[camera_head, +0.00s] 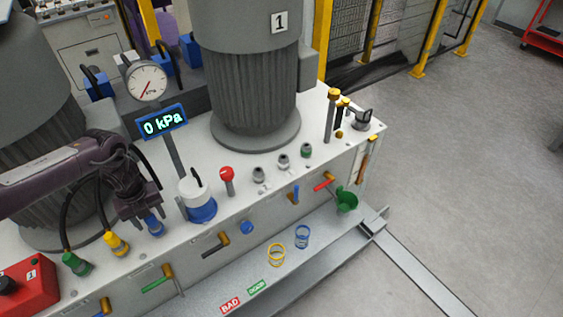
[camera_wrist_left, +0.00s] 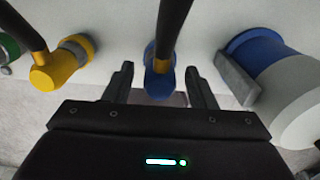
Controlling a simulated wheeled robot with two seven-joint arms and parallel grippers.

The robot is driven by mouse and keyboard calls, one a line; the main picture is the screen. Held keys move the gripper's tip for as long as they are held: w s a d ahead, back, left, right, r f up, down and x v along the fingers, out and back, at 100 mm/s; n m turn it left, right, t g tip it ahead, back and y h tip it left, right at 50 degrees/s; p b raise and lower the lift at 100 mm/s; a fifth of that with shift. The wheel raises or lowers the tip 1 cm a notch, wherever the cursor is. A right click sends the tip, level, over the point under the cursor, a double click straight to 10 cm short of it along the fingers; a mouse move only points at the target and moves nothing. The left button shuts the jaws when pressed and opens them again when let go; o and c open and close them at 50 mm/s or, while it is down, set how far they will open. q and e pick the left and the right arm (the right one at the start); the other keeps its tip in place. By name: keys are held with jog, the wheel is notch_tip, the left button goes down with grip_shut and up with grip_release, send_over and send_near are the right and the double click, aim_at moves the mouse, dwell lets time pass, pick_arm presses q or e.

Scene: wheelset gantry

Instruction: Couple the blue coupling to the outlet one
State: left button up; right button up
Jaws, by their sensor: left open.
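The blue coupling (camera_head: 153,224) sits on the grey bench top at the left, on the end of a black hose. My left gripper (camera_head: 139,212) is just over it, pointing down. In the left wrist view the blue coupling (camera_wrist_left: 160,78) lies between the two open fingers of my left gripper (camera_wrist_left: 159,85), with a gap on each side. Three short round ports stand in a row on the bench: one grey (camera_head: 259,175), one grey (camera_head: 283,162), one with a green ring (camera_head: 306,150). I cannot tell which is outlet one. My right gripper is not in view.
A yellow coupling (camera_head: 116,243) and a green coupling (camera_head: 76,264) stand left of the blue one. A blue-and-white canister (camera_head: 197,203), a gauge post with a 0 kPa display (camera_head: 162,122) and a red-knobbed lever (camera_head: 227,176) stand between the blue coupling and the ports.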

pick_arm(q)
jog(key=shift+c, duration=0.3)
grip_shut()
jog(key=shift+r, duration=0.15)
jog(key=shift+w+r+p, duration=0.15)
jog(key=shift+r+p, duration=0.25)
jog(key=shift+p, duration=0.1)
jog(key=shift+r+p, duration=0.45)
jog(key=shift+r, duration=0.1)
jog(key=shift+r+p, duration=1.7)
jog(key=shift+r, duration=0.2)
